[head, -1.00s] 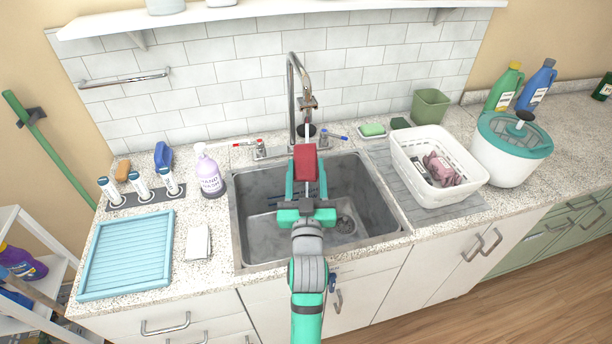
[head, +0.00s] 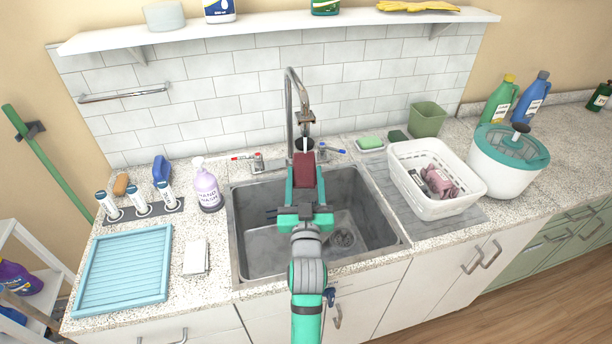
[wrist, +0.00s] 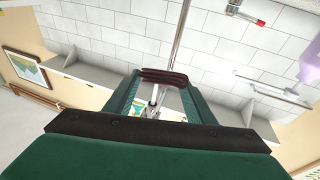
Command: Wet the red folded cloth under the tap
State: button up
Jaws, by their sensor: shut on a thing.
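The folded cloth (head: 304,168) is dark red and held over the sink (head: 262,262), just below the tap's spout. It also shows dark maroon in the wrist view (wrist: 165,78). My gripper (head: 305,180) is shut on it, with a green finger on each side. The tap (head: 290,105) is a tall metal arch behind the sink. A thin pale stream of water (head: 305,144) comes down from the spout to the cloth's far end. The red-marked handle (head: 257,160) is left of the tap and the blue-marked handle (head: 324,153) right of it.
A soap bottle (head: 207,188) and a blue tray (head: 128,268) are left of the sink. A white basket (head: 452,208), a green soap bar (head: 371,142) and a white-and-teal bucket (head: 500,170) are on the right. A shelf (head: 280,27) hangs above.

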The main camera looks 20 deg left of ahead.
jog(key=r+v, duration=0.1)
jog(key=v, duration=0.6)
jog(key=shift+s, duration=0.55)
jog(key=shift+r, duration=0.15)
jog(key=shift+s+a, duration=0.15)
jog(key=shift+a, duration=0.05)
dwell(0.4)
jog(key=shift+d, duration=0.15)
dwell(0.4)
jog(key=shift+r, duration=0.1)
jog(key=s+d+r, duration=0.1)
jog(key=s+r, duration=0.3)
jog(key=shift+s+d, duration=0.2)
jog(key=shift+s, duration=0.1)
